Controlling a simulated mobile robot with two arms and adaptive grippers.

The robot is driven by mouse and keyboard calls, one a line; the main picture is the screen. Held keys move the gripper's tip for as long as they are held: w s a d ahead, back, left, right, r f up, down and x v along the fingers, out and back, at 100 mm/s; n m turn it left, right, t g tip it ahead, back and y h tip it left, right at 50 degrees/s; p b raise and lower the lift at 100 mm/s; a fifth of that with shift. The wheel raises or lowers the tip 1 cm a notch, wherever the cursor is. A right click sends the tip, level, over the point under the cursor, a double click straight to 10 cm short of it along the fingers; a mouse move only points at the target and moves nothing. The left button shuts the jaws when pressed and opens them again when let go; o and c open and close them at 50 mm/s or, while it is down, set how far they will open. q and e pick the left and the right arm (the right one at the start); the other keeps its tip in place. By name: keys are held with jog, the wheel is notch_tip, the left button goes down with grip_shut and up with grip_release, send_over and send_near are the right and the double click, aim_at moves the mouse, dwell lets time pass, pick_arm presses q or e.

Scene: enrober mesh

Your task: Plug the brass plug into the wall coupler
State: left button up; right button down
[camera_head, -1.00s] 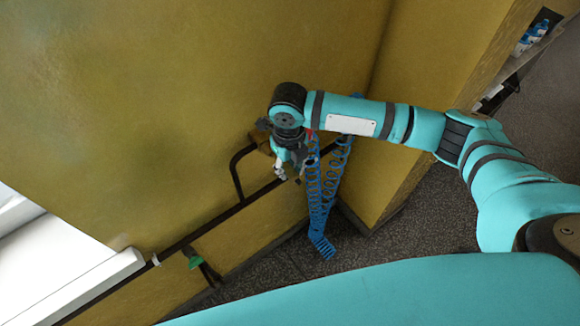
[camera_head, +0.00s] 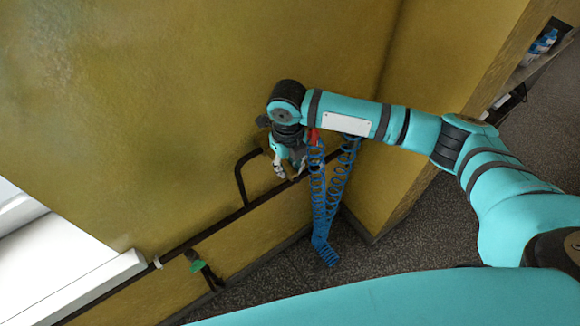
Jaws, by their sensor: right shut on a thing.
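My right gripper (camera_head: 287,168) hangs from the teal arm, close to the ochre wall, beside the dark pipe. It is shut on the brass plug, which is too small and covered to make out. A blue coiled hose (camera_head: 318,195) hangs in a loop just right of the gripper, its lower bend near the floor. A small red part (camera_head: 314,136) shows at the top of the hose, beside my wrist. I cannot make out the wall coupler; the gripper and wrist may cover it. My left gripper is not in view.
A dark pipe (camera_head: 225,222) runs slantwise along the wall, with a bent branch (camera_head: 240,172) near the gripper. A green-handled fitting (camera_head: 197,266) sits lower left. A white ledge (camera_head: 95,285) is at left. The wall corner and a shelf with bottles (camera_head: 543,42) are at right.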

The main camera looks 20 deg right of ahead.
aim_at(285, 164)
jog(key=shift+w+a+r, duration=0.1)
jog(key=shift+w+a, duration=0.05)
jog(key=shift+w, duration=0.3)
jog(key=c, duration=1.4)
grip_release()
jog(key=shift+c, duration=0.2)
jog(key=o, duration=0.4)
jog(key=shift+w+a, duration=0.1)
jog(key=shift+w, duration=0.05)
jog(key=shift+r, duration=0.2)
notch_tip(285, 164, up, 11)
jog(key=shift+r, duration=0.2)
